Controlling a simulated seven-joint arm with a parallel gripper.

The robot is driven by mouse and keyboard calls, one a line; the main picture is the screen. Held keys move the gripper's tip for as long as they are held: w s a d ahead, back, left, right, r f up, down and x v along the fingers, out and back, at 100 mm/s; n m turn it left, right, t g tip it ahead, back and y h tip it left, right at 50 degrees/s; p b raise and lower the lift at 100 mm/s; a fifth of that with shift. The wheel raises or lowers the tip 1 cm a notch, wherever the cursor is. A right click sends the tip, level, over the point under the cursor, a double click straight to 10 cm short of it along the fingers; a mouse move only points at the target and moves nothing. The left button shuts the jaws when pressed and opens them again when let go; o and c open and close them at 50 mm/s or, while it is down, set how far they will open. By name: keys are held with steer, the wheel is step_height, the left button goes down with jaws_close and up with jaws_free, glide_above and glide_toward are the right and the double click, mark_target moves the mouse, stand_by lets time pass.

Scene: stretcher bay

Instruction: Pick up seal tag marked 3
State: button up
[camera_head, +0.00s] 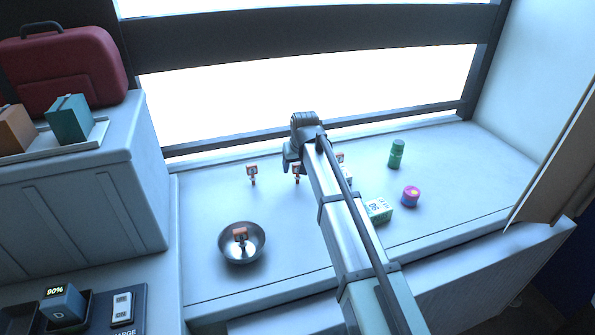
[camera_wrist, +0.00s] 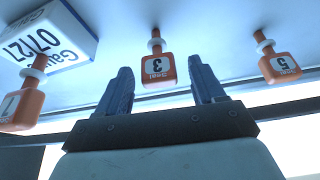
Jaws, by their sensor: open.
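The seal tag marked 3 (camera_wrist: 157,70) is orange with a white label and a ringed stem. In the wrist view it shows between the two fingers of my gripper (camera_wrist: 163,76). The fingers are apart, and I see no contact with the tag. In the head view my gripper (camera_head: 291,158) is over the back of the counter, and an orange tag just below it (camera_head: 296,174) appears to be this one, partly hidden by my arm.
A tag marked 5 (camera_wrist: 280,67) and another orange tag (camera_wrist: 22,108) flank it. A metal bowl (camera_head: 260,249) holds an orange tag.

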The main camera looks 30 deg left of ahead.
steer(key=shift+c, duration=0.3)
steer(key=c, duration=1)
steer(key=shift+r, duration=0.15)
